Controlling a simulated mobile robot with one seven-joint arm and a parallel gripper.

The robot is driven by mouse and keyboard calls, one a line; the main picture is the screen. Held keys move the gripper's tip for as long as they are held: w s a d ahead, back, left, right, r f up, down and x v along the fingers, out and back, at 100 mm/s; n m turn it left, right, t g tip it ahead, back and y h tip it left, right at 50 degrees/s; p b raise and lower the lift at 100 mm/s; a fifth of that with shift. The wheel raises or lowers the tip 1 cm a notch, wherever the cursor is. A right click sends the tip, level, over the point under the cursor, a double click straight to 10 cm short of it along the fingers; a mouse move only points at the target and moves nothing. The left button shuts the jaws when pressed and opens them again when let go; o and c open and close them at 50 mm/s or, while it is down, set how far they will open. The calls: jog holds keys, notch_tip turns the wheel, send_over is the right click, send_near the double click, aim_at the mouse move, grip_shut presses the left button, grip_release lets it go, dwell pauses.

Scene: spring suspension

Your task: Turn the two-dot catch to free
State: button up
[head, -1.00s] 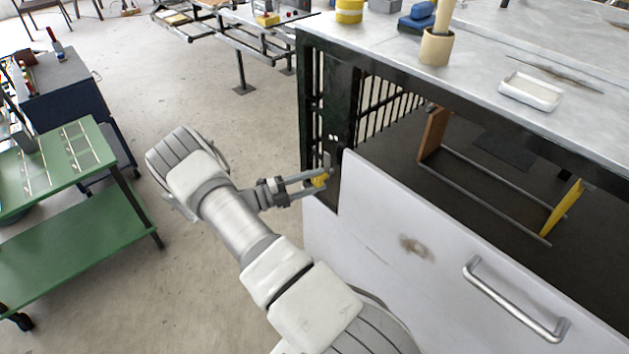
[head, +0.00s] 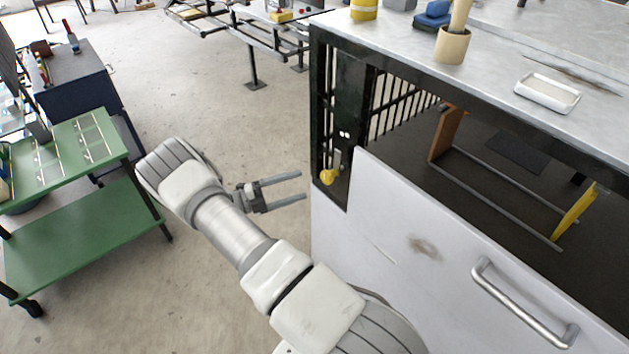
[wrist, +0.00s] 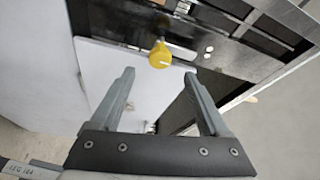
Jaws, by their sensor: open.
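The two-dot catch has a yellow knob (head: 328,177) on the dark cabinet post, below two white dots (head: 344,134). A short grey metal piece shows beside the knob. In the wrist view the yellow knob (wrist: 160,56) lies ahead of the fingertips, between their lines. My gripper (head: 302,186) is open and empty, left of the knob and apart from it. Its two fingers (wrist: 160,76) are spread wide in the wrist view. I cannot tell the catch's exact setting from these frames.
A white panel with a metal handle (head: 525,305) fronts the cabinet, right of the catch. The grey worktop (head: 480,85) above carries a beige cup (head: 452,45) and a white tray (head: 548,92). A green cart (head: 85,235) stands at left. Floor between is clear.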

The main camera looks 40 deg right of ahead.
jog(key=v, duration=0.9)
jog(key=shift+d+r, duration=0.1)
